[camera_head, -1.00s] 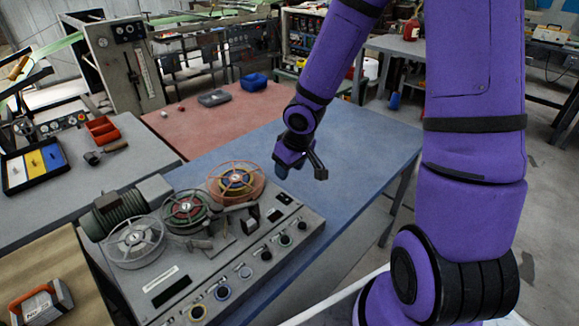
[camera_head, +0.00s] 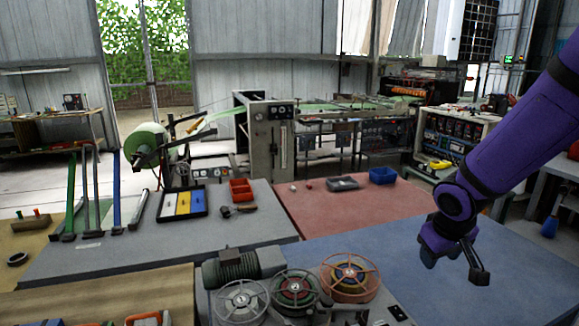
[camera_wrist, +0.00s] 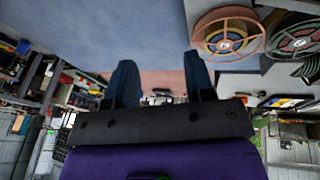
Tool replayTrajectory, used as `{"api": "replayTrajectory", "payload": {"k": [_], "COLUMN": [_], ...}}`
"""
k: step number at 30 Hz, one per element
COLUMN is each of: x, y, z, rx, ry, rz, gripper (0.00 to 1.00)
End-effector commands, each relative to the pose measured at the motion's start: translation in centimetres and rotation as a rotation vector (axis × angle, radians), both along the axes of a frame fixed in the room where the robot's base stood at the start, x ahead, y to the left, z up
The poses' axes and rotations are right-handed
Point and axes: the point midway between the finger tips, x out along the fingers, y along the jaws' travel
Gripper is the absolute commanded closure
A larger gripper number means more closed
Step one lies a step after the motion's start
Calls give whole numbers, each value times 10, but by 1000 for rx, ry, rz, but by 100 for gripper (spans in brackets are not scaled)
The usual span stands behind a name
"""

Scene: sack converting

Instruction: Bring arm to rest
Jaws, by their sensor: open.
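My purple arm comes in from the right in the head view. My gripper (camera_head: 474,264) hangs over the blue table top (camera_head: 420,285), to the right of the machine with the reels. In the wrist view, my gripper (camera_wrist: 160,85) shows two dark fingers standing well apart with nothing between them. I cannot tell its exact height above the table.
The reel machine (camera_head: 240,268) stands at the front, its lower part cut off. A red table top (camera_head: 340,205) lies behind the blue one, with a blue bin (camera_head: 383,176) and a grey tray (camera_head: 343,184). A grey table (camera_head: 130,252) stands at the left.

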Motion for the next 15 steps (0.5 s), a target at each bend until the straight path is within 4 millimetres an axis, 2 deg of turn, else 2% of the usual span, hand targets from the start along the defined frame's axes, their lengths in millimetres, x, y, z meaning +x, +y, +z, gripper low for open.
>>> {"api": "replayTrajectory", "payload": {"k": [1, 6, 15], "x": [-6, -30, -87], "y": [-1, -5, -2], "z": [16, 59, 124], "rx": [-16, -44, -8], "ry": [-17, -51, -107], "rz": [-14, -74, -155], "gripper": [51, 51, 51]}}
